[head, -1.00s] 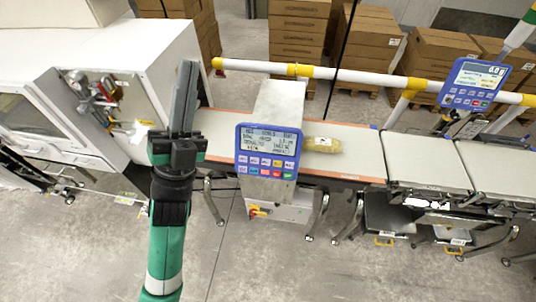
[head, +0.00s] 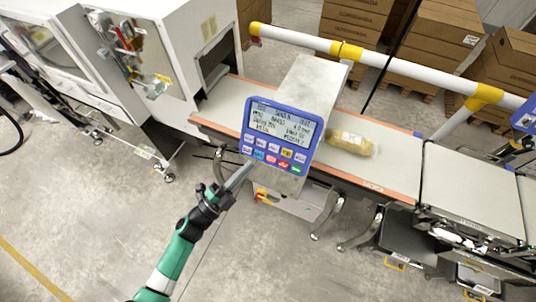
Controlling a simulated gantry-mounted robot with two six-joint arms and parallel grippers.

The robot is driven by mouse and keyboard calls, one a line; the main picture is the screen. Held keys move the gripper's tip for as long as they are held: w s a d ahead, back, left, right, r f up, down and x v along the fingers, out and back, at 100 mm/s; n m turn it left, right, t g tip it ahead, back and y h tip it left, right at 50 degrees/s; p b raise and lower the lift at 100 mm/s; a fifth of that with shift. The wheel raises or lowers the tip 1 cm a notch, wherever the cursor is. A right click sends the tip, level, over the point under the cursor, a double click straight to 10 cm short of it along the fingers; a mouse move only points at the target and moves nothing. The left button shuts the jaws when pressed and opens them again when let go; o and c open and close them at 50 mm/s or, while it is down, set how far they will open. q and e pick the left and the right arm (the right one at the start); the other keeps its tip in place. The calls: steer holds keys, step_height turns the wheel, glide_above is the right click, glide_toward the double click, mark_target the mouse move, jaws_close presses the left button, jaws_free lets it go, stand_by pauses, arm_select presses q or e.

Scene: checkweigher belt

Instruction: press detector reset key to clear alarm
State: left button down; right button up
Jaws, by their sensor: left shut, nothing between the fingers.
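The blue detector panel (head: 279,133) faces me in the middle of the head view, with a lit text screen (head: 283,122) above two rows of small coloured keys (head: 272,153). The lower row includes a red key (head: 284,163) and a green key (head: 296,169). Which key is the reset is too small to read. My left gripper (head: 246,170) is shut and empty, its fingertips at the panel's lower left edge. I cannot tell whether they touch it. My right gripper is not in view.
The panel sits before a grey detector housing (head: 313,82) over the conveyor belt (head: 388,178). A wrapped tan pack (head: 351,142) lies on the belt right of it. A yellow-and-white rail (head: 395,65) runs behind. A red-and-yellow switch (head: 264,197) is below the panel.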

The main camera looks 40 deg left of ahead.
mark_target(259, 154)
arm_select(q)
steer(key=shift+n+y, duration=0.4)
steer(key=shift+y, duration=0.4)
steer(key=f, duration=0.1)
steer(key=s+a+f, duration=0.1)
steer(key=s+f+b, duration=0.1)
steer(key=shift+s+a+f, duration=0.1)
steer(key=shift+a+f, duration=0.2)
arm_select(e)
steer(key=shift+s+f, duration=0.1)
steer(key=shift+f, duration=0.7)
arm_select(q)
steer(key=w+a+f+b, duration=0.2)
steer(key=w+f+b, duration=0.2)
steer(key=w+b, duration=0.2)
steer(key=shift+w, duration=0.85)
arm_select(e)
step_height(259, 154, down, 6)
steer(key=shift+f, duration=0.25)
arm_select(q)
steer(key=shift+w+a+f+b, duration=0.1)
steer(key=shift+w+f+b, duration=0.05)
steer(key=shift+w+b, duration=0.35)
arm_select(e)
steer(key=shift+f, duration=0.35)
